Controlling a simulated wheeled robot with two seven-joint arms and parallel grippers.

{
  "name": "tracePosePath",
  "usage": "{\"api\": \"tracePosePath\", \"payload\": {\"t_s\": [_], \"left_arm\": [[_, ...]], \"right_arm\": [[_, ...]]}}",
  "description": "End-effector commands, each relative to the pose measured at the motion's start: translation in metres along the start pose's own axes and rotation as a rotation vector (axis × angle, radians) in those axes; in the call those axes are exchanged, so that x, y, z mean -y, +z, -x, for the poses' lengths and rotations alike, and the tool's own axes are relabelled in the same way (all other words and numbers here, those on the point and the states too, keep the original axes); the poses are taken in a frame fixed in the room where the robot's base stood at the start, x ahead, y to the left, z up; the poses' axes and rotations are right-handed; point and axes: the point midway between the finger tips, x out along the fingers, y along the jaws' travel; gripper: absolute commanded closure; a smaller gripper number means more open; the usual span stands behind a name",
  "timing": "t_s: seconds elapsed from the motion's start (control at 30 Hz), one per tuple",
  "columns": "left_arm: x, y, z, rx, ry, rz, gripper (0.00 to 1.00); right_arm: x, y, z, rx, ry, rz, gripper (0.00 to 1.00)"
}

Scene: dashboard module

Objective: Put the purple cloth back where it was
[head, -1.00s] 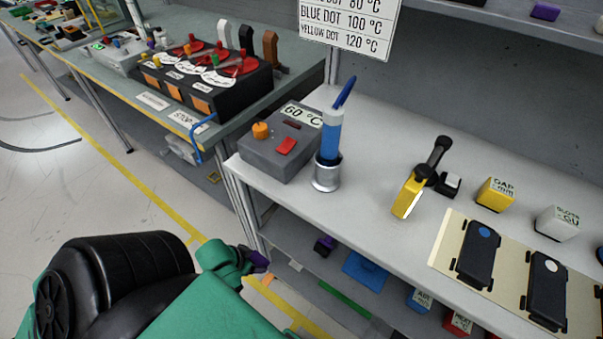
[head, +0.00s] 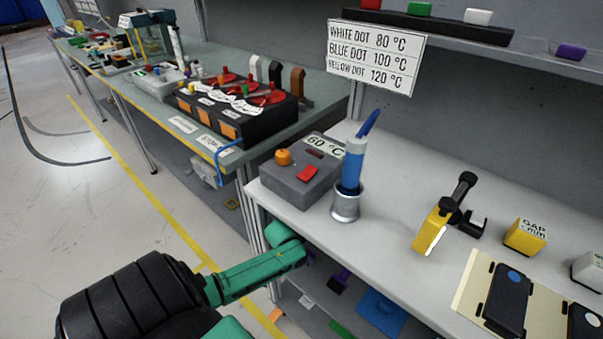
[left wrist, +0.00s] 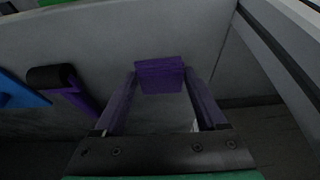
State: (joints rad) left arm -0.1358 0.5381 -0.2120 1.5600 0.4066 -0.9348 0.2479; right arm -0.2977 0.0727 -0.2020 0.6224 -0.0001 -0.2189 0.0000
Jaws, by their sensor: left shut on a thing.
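The purple cloth (left wrist: 160,75) is a small folded piece held between the fingertips of my left gripper (left wrist: 161,82) in the left wrist view. The gripper is shut on it, above the grey lower shelf. In the head view the left forearm reaches to the bench's front edge, and the gripper (head: 308,257) is mostly hidden under the bench top, with only a dark purple bit showing. The cloth cannot be made out clearly there. My right gripper is in neither view.
On the lower shelf lie a purple-and-black item (head: 339,281), also in the left wrist view (left wrist: 82,99), and a flat blue item (head: 382,313). Above, the bench carries a grey 60 °C box (head: 296,187), a metal cup (head: 346,205) with a blue tool, and a yellow tool (head: 432,230).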

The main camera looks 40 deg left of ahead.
Motion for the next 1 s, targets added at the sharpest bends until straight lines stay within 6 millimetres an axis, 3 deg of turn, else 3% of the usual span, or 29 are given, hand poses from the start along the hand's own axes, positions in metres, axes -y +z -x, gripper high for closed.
{"api": "tracePosePath", "payload": {"t_s": [0.23,0.27,0.3,0.33,0.63,0.83,1.0], "left_arm": [[0.000,0.001,-0.002,0.000,0.000,0.001,0.78],[0.000,0.002,-0.003,0.000,0.000,0.001,0.22],[0.000,0.001,-0.002,0.000,0.000,0.001,0.07],[0.000,0.001,-0.002,0.000,0.000,0.001,0.00],[0.000,0.000,0.002,-0.001,0.000,0.000,0.00],[0.000,-0.001,0.035,0.000,0.001,-0.001,0.00],[-0.001,0.039,0.047,0.006,0.001,0.001,0.00]], "right_arm": [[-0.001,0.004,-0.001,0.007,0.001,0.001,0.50],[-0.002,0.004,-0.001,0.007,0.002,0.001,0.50],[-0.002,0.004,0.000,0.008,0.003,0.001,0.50],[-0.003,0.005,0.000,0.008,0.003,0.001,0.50],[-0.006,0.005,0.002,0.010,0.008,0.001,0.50],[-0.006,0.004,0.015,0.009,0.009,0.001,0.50],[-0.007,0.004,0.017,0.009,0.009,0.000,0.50]]}}
